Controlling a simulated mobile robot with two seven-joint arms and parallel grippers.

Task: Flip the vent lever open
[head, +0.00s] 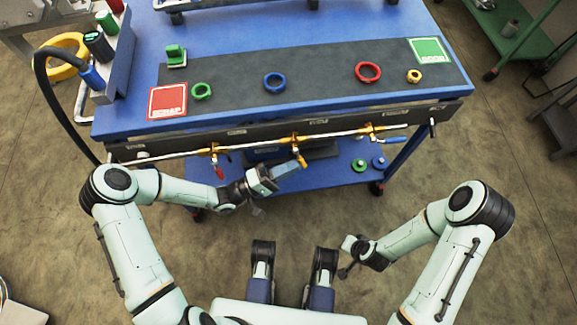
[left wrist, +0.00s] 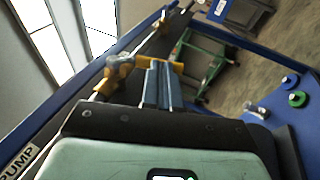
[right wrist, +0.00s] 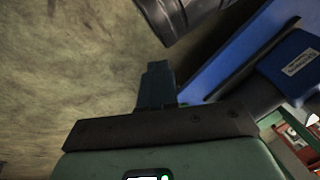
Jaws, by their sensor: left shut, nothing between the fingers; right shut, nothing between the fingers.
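The middle valve has a yellow lever (head: 301,160) hanging down and slightly right; the lever also shows in the left wrist view (left wrist: 175,66). The left valve has a red lever (head: 219,172) hanging down, and the right valve has a blue lever (head: 394,140) lying along the pipe. I cannot read which one is marked vent. My left gripper (head: 290,167) is shut and empty, its tips at the yellow lever; contact is unclear. My right gripper (right wrist: 157,85) is shut and empty, low and away from the bench.
The blue bench (head: 130,112) carries a dark mat with several coloured rings, a red scrap square (head: 168,101) and a green square (head: 428,50). A lower blue shelf (head: 330,174) holds a green and a blue knob. Open floor lies around my right gripper.

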